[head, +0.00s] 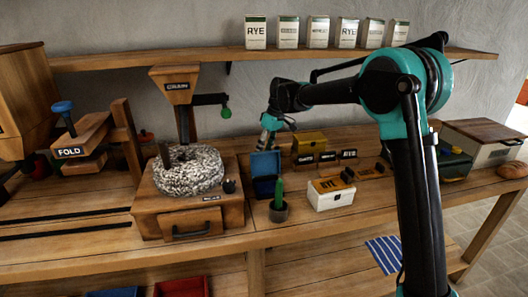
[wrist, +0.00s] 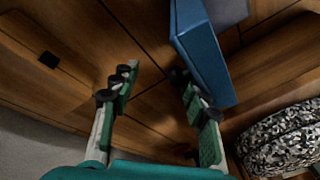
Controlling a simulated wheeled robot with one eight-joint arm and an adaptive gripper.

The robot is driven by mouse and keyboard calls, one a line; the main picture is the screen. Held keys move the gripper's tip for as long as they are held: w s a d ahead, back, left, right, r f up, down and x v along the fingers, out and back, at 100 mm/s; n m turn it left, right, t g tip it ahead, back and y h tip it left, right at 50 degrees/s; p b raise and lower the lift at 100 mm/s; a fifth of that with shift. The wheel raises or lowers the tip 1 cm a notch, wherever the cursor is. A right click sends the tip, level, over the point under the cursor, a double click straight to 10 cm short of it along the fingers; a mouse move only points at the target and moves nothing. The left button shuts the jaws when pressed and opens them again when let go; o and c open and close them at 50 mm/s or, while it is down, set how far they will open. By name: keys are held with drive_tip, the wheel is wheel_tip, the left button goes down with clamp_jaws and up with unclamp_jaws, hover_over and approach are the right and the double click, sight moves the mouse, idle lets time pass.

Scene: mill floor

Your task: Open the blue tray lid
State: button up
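The blue tray (head: 265,188) stands on the bench between the grain mill and the white box. Its blue lid (head: 265,163) is raised, standing steeply at the tray's back, with the dark inside showing. In the wrist view the blue lid (wrist: 205,55) slants down beside the right finger; whether they touch I cannot tell. My gripper (wrist: 155,82) is open, with nothing between its fingers. In the head view my gripper (head: 268,140) points down just above and behind the lid; its tips are partly hidden.
The mill with its speckled stone ring (head: 187,171) stands left of the tray. A green cactus (head: 279,195) in a dark pot is in front. A shelf (head: 130,61) with several labelled packets runs above.

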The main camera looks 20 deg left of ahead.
drive_tip(key=shift+r, duration=0.1)
drive_tip(key=v, duration=1.2)
